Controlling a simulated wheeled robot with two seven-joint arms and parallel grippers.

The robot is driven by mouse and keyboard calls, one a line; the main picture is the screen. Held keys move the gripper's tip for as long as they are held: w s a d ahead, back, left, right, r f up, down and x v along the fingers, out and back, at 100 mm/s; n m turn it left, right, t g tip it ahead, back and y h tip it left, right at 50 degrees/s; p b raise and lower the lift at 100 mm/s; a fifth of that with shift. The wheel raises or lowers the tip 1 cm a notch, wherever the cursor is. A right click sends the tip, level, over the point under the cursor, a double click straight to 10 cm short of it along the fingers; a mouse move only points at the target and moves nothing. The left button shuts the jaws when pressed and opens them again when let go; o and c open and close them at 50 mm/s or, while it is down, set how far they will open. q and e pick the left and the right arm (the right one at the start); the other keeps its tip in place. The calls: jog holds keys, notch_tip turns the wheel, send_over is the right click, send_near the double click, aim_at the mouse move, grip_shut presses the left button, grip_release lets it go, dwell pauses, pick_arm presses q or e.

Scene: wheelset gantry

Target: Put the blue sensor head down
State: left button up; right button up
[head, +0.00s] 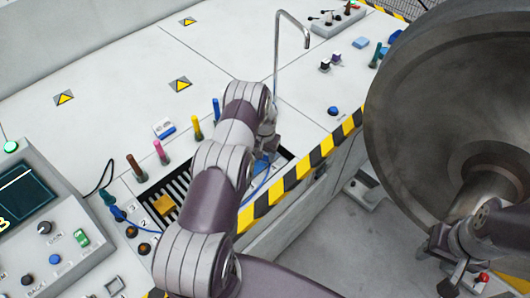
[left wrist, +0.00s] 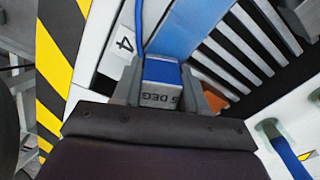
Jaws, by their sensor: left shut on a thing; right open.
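The blue sensor head (left wrist: 161,73), with a grey face lettered "DEG", is between the fingers of my left gripper (left wrist: 165,92) in the left wrist view. A blue cable runs up from it. In the head view the sensor head (head: 262,163) is partly hidden by my left gripper (head: 266,145), low over the right end of the slotted rack (head: 150,197). I cannot tell whether it touches the rack. My right gripper (head: 455,268) is open at the lower right, by the large grey wheel (head: 430,110).
A striped yellow-black edge (head: 300,170) borders the table. A bent metal pipe (head: 277,50) rises behind my left gripper. The back-left tabletop is mostly clear.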

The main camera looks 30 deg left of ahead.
pick_arm(q)
jog(key=shift+f+b, duration=0.2)
jog(key=shift+b, duration=0.1)
jog(key=o, duration=1.2)
jog(key=shift+r, duration=0.1)
jog(key=shift+r, duration=0.1)
